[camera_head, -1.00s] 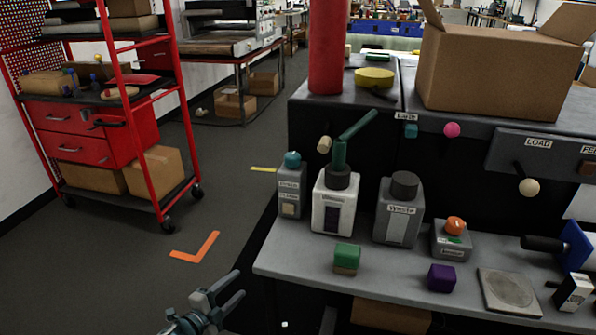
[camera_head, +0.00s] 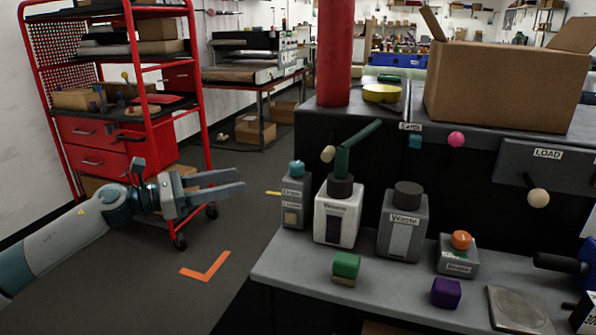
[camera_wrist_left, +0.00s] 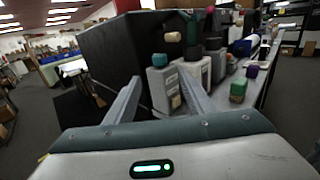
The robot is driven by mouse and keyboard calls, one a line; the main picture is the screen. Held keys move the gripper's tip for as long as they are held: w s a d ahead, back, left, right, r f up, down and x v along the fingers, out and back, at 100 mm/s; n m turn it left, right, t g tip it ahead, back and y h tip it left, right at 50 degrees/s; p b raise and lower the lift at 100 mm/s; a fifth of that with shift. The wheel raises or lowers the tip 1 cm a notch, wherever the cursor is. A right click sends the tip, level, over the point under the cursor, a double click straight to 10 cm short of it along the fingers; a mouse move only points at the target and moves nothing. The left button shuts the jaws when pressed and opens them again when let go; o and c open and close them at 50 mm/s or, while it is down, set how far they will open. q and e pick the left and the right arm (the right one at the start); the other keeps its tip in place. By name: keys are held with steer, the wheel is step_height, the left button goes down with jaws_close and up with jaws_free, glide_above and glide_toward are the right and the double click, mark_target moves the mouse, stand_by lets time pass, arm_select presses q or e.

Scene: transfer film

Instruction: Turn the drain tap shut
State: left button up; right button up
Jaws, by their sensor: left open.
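A dark green bar (camera_head: 360,135) slopes up to the right from a green stem on the white bottle (camera_head: 338,221). A beige knob (camera_head: 328,153) sticks out just left of it, before the black machine front; it also shows in the left wrist view (camera_wrist_left: 173,37). I cannot tell for certain which part is the drain tap. My left gripper (camera_head: 241,181) is open and empty, left of the bottles and pointing right, apart from them. In the left wrist view its fingers (camera_wrist_left: 160,78) stand apart, with the teal-capped grey bottle (camera_wrist_left: 159,96) between them in the picture.
A grey bottle labelled Waste (camera_head: 405,232) stands right of the white one on the grey shelf (camera_head: 402,280). Green (camera_head: 346,265) and purple (camera_head: 446,292) blocks lie in front. A red cart (camera_head: 150,90) stands behind my left arm.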

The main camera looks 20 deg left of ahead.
arm_select(q)
steer(key=shift+w+d, duration=0.1)
steer(key=shift+w, duration=0.05)
arm_select(e)
steer(key=shift+f, duration=0.15)
arm_select(q)
steer(key=p, duration=0.4)
glide_toward(292, 164)
steer(key=x, duration=0.5)
steer(key=shift+d+f, duration=0.15)
steer(key=shift+f, duration=0.2)
steer(key=p+x, duration=0.1)
steer(key=x, duration=0.3)
steer(key=shift+w+d+f, duration=0.1)
steer(key=shift+w+d, duration=0.15)
steer(key=shift+w+d+f, duration=0.1)
steer(key=shift+w+d, duration=0.3)
steer(key=shift+d, duration=0.05)
arm_select(e)
step_height(292, 164, down, 9)
steer(key=s+t, duration=0.1)
steer(key=shift+a, duration=0.25)
arm_select(q)
steer(key=shift+p, duration=0.35)
steer(key=c, duration=1.1)
arm_select(e)
steer(key=shift+r, duration=0.2)
